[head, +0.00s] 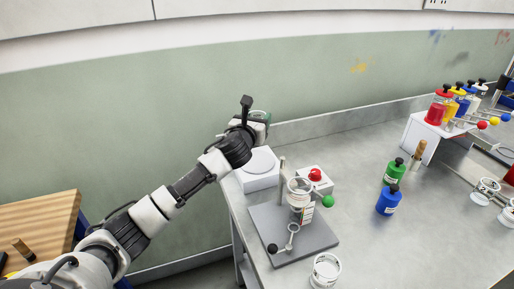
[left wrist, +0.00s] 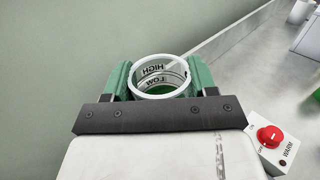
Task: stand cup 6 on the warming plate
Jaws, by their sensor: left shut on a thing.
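My left gripper (head: 259,119) is shut on a clear cup with a white rim, held above and behind the warming plate in the head view. In the left wrist view, the cup (left wrist: 159,68) sits between the green fingers of the gripper (left wrist: 159,82). The warming plate, a white box with a round top (head: 259,162), stands at the table's back left corner. Its top looks empty, and the cup appears apart from it. My right gripper is not in view.
A white box with a red knob (head: 315,179), labelled WARM in the left wrist view (left wrist: 272,140), stands right of the plate. A grey stand (head: 310,243) holds another cup (head: 300,187). Another cup (head: 325,269) is in front. Green (head: 395,173) and blue (head: 388,202) bottles stand right.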

